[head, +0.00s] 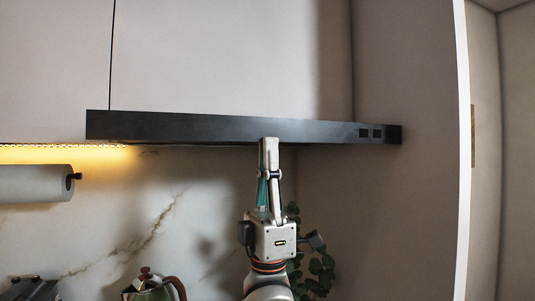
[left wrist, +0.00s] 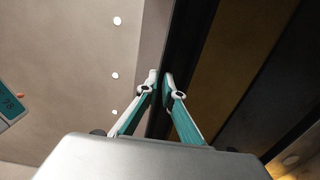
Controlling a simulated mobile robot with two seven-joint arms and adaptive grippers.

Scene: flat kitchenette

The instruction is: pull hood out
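The hood (head: 200,128) is a long dark strip under the pale wall cabinets in the head view. Its dark front edge (left wrist: 190,45) and brown underside show in the left wrist view. My left gripper (head: 268,142) points up from below at the hood's lower front edge, right of its middle. One fingertip overlaps the front face. In the left wrist view the fingertips (left wrist: 160,77) are close together, one on each side of the dark front lip, and look shut on it. The exact contact is partly hidden by the fingers. My right gripper is not in view.
A paper towel roll (head: 35,183) hangs at the left under a lit strip. A green kettle (head: 150,288) stands below, and a leafy plant (head: 318,270) is behind my left wrist. A tall side wall (head: 415,60) stands at the right.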

